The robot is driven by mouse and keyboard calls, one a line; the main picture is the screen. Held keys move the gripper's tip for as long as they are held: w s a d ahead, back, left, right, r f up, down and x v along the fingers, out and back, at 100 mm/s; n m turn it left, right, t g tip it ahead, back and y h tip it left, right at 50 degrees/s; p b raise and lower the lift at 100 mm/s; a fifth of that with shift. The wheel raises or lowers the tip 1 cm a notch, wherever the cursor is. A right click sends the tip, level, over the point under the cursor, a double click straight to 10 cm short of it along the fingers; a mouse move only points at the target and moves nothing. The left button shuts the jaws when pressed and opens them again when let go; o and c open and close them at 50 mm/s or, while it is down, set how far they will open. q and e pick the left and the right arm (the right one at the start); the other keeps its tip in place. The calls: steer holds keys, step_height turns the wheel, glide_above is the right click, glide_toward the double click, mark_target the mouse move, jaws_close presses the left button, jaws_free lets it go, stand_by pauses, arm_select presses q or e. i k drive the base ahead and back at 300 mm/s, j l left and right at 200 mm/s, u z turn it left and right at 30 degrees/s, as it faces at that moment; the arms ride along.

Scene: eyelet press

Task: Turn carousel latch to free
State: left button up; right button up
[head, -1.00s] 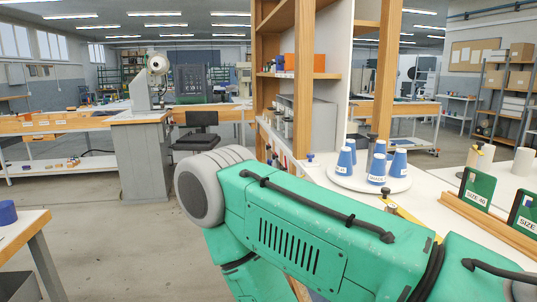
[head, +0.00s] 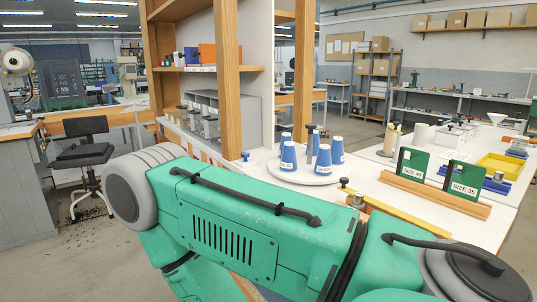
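The carousel (head: 300,180) is a round white plate on the white bench, with several blue labelled cones (head: 288,157) standing on it around a dark-topped central post (head: 310,143). A small blue knob (head: 245,157) stands at the plate's left. A dark-topped metal knob (head: 344,184) stands at its front right, near a yellow bar (head: 392,223). I cannot tell which of these is the latch or how it is set. Neither gripper is in view. My own green body parts fill the lower foreground and hide the bench's front edge.
Green size cards (head: 411,162) stand in a wooden rail (head: 435,194) right of the carousel. A yellow tray (head: 503,167) lies farther right. A wooden shelf unit (head: 229,60) rises behind the carousel. A black chair (head: 82,150) stands on the open floor at left.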

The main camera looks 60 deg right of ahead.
mark_target(245, 156)
steer(key=i+z, duration=0.2)
steer(key=z, duration=0.3)
steer(key=i+z, duration=0.25)
steer(key=z, duration=0.25)
steer(key=i+j+z, duration=0.15)
steer(key=z, duration=0.35)
steer(key=i+j+z, duration=0.25)
steer(key=z, duration=0.25)
